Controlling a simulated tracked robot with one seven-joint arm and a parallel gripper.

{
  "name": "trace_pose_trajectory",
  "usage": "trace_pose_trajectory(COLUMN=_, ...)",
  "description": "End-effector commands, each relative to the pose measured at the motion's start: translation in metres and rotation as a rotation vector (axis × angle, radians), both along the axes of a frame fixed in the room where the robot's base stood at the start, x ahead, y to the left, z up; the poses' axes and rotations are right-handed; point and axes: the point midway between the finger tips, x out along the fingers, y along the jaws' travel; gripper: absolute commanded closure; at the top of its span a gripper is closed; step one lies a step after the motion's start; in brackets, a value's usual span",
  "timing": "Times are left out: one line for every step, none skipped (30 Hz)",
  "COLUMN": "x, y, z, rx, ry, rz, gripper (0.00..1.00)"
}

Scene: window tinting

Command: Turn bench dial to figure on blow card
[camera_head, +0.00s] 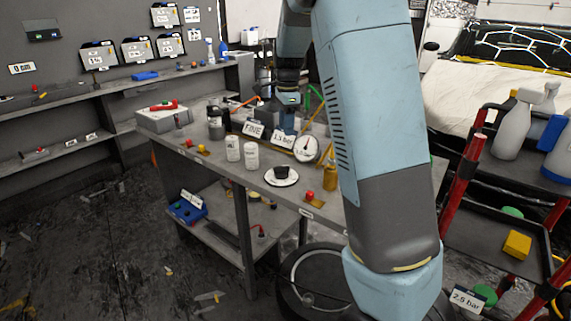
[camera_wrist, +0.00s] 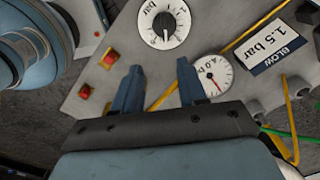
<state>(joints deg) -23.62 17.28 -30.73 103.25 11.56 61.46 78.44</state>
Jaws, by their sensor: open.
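The bench dial (camera_head: 281,175) is a black knob on a white scale disc on the bench top. In the wrist view the dial (camera_wrist: 165,22) is at the top edge; its scale is marked "bar" and its figures are too small to read. The blow card (camera_wrist: 272,45) reads "BLOW 1.5 bar" at the upper right. A round gauge (camera_wrist: 212,74) with a red needle sits beside the right finger; it also shows in the head view (camera_head: 307,148). My gripper (camera_wrist: 160,82) is open and empty, its fingertips apart from the dial in the picture.
Two red buttons (camera_wrist: 110,57) (camera_wrist: 85,93) lie left of my fingers.

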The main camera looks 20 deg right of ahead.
Motion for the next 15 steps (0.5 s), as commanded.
trace_pose_trajectory(x=0.006, y=0.002, z=-0.005, rx=-0.009, ry=0.007, rz=-0.021, gripper=0.58)
trace_pose_trajectory(x=0.009, y=0.002, z=-0.007, rx=-0.012, ry=0.011, rz=-0.034, gripper=0.58)
trace_pose_trajectory(x=0.011, y=0.002, z=-0.009, rx=-0.016, ry=0.013, rz=-0.048, gripper=0.58)
trace_pose_trajectory(x=0.013, y=0.003, z=-0.010, rx=-0.018, ry=0.015, rz=-0.057, gripper=0.58)
trace_pose_trajectory(x=0.014, y=0.003, z=-0.011, rx=-0.020, ry=0.016, rz=-0.063, gripper=0.58)
trace_pose_trajectory(x=0.015, y=0.003, z=-0.013, rx=-0.022, ry=0.017, rz=-0.068, gripper=0.58)
trace_pose_trajectory(x=0.016, y=0.003, z=-0.014, rx=-0.023, ry=0.018, rz=-0.071, gripper=0.58)
trace_pose_trajectory(x=0.016, y=0.003, z=-0.016, rx=-0.023, ry=0.019, rz=-0.073, gripper=0.58)
trace_pose_trajectory(x=0.016, y=0.003, z=-0.019, rx=-0.024, ry=0.019, rz=-0.074, gripper=0.58)
trace_pose_trajectory(x=0.016, y=0.003, z=-0.022, rx=-0.024, ry=0.019, rz=-0.074, gripper=0.58)
trace_pose_trajectory(x=0.016, y=0.003, z=-0.025, rx=-0.024, ry=0.020, rz=-0.074, gripper=0.58)
trace_pose_trajectory(x=0.016, y=0.003, z=-0.030, rx=-0.023, ry=0.021, rz=-0.074, gripper=0.58)
trace_pose_trajectory(x=0.016, y=0.003, z=-0.035, rx=-0.023, ry=0.021, rz=-0.074, gripper=0.58)
trace_pose_trajectory(x=0.016, y=0.003, z=-0.040, rx=-0.023, ry=0.021, rz=-0.074, gripper=0.58)
trace_pose_trajectory(x=0.016, y=0.003, z=-0.047, rx=-0.023, ry=0.021, rz=-0.074, gripper=0.58)
